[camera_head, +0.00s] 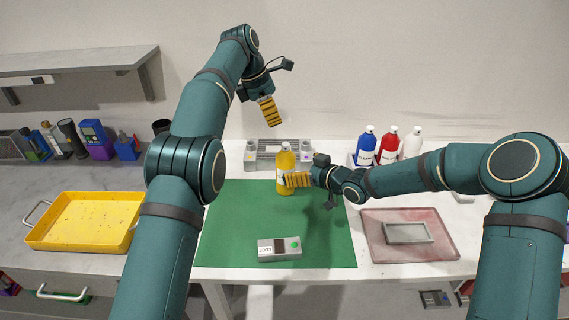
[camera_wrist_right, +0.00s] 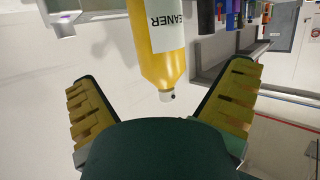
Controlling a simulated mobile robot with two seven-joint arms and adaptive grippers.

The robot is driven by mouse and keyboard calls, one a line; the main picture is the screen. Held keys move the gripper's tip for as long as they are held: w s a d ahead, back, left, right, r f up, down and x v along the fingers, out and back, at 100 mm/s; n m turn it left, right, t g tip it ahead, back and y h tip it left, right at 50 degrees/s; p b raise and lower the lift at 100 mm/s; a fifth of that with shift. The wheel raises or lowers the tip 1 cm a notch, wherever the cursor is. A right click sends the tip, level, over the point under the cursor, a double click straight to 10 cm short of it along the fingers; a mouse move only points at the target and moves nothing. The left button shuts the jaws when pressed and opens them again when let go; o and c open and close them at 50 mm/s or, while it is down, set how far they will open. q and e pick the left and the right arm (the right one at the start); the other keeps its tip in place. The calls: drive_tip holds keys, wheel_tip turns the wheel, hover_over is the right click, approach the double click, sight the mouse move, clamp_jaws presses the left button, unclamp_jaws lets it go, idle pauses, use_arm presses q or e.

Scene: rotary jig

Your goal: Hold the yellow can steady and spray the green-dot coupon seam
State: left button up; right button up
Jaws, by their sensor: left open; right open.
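The yellow can (camera_head: 286,160) stands upright on the green mat (camera_head: 232,225) near its back edge. My right gripper (camera_head: 297,179) is open with its fingers at the can's lower body. In the right wrist view the can (camera_wrist_right: 163,50) appears upside down between the two spread yellow fingers (camera_wrist_right: 160,90), with visible gaps on both sides. My left gripper (camera_head: 270,112) is open and empty, raised above and behind the can. The coupon (camera_head: 279,249) is a grey block with a white label, a dark band and a green dot, lying at the mat's front.
A grey fixture (camera_head: 267,155) stands behind the can. Blue (camera_head: 366,147), red (camera_head: 388,147) and white (camera_head: 411,143) bottles stand at back right. A reddish tray (camera_head: 445,250) holds a grey frame. A yellow tray (camera_head: 82,221) lies left. The mat's middle is clear.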

sight(282, 162)
drive_tip(key=x, duration=0.8)
drive_tip(key=shift+w+a+f, duration=0.1)
drive_tip(key=shift+w, duration=0.05)
drive_tip(key=c, duration=1.5)
use_arm(q)
clamp_jaws()
